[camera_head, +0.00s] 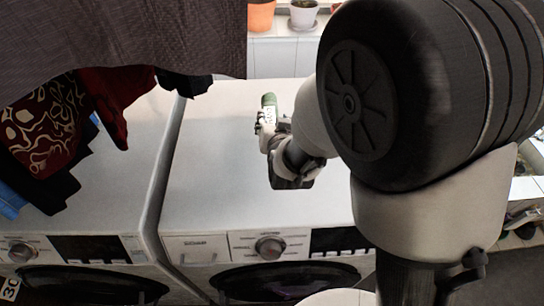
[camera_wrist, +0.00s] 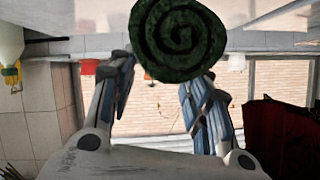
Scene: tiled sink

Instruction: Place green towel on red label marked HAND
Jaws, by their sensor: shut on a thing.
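The green towel is a tight roll; its spiral end (camera_wrist: 178,40) fills the top middle of the wrist view. In the wrist view, the fingers of my gripper (camera_wrist: 160,78) are on either side below the roll's end. A red label marked HAND cannot be made out in either view.
Two white washing machines (camera_head: 225,205) stand side by side, with broad bare tops. Dark and red cloths (camera_head: 45,130) hang at the left. Plant pots (camera_head: 302,15) stand on the ledge behind. A window shows in the wrist view.

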